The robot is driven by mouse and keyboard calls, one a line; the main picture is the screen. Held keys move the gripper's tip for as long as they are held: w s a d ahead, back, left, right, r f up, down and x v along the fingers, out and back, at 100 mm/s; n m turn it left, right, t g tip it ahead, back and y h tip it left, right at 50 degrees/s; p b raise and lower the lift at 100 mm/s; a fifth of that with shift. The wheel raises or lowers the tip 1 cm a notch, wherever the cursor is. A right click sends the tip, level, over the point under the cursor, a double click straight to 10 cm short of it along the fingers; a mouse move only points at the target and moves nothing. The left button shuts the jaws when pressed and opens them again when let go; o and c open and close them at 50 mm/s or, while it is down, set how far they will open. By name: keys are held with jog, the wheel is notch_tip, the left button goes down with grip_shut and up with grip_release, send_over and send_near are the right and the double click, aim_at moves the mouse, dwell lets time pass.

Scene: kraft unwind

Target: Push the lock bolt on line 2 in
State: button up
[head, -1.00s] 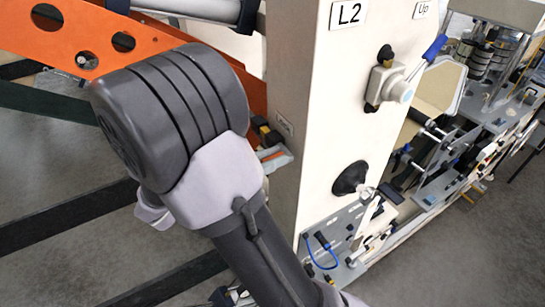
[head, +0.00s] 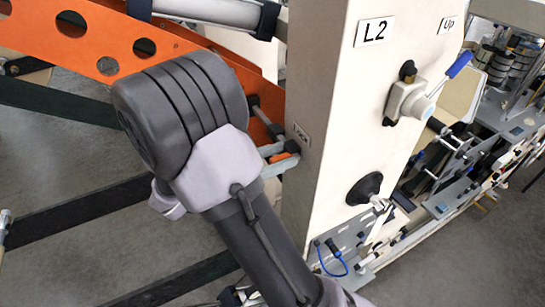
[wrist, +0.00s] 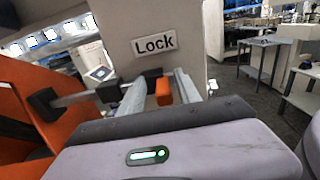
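An orange piece (wrist: 163,91) and a black piece (wrist: 153,73) lie near the column face. My gripper (wrist: 158,92) is open, its two pale fingers apart with the orange piece between them, nearer the right finger. Contact cannot be told.
The pale column (head: 335,110) bears an "L2" sign (head: 375,31), a blue-handled lever (head: 459,64) and a black round knob (head: 364,189). An orange perforated arm (head: 105,40) is close to the left. Open floor (head: 60,170) shows between dark bars.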

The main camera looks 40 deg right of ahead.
jog(key=v, duration=1.7)
jog(key=shift+w+a, duration=0.2)
